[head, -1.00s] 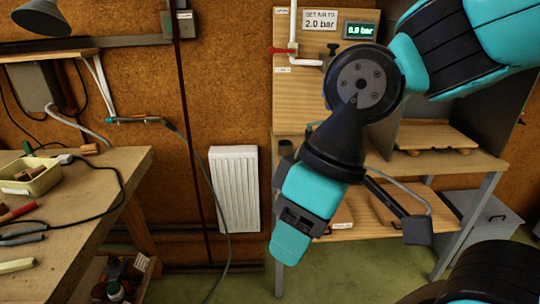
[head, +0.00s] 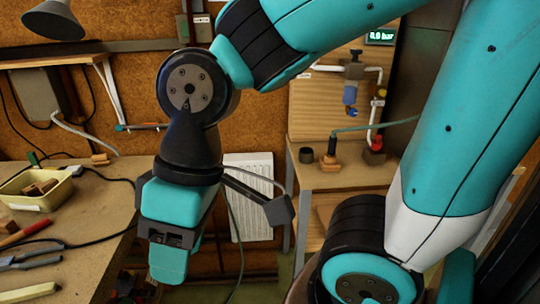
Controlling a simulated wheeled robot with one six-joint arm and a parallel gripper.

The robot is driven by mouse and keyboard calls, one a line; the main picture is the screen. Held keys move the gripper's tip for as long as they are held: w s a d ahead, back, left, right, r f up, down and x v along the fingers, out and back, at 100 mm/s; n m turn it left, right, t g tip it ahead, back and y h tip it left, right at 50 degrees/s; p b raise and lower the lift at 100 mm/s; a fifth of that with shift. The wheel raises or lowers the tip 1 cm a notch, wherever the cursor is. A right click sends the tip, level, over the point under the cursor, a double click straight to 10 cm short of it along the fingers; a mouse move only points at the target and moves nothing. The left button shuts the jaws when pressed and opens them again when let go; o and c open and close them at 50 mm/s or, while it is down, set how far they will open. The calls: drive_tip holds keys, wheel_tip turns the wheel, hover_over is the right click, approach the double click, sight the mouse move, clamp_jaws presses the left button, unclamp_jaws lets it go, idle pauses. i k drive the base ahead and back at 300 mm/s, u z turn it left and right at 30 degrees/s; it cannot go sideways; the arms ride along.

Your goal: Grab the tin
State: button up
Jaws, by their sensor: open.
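A pale yellow open tin (head: 36,203) holding brown blocks stands on the wooden bench at the left in the head view. Its left end is cut off by the picture edge. My gripper (head: 168,266) points down near the middle left, beyond the bench's right edge in the picture. It is open, with nothing visible in it, and is apart from the tin, to the right of it. The gap between its fingers is hidden from this side.
The workbench (head: 105,205) also carries pliers (head: 28,260), a red-handled tool (head: 22,233) and a black cable. A grey lamp (head: 53,20) hangs above it. A second wooden table (head: 335,178) with pipe fittings stands right.

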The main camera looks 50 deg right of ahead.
sight(306, 155)
drive_tip(key=i, duration=0.75)
drive_tip(key=z, duration=1)
drive_tip(key=i, duration=0.55)
drive_tip(key=z, duration=0.65)
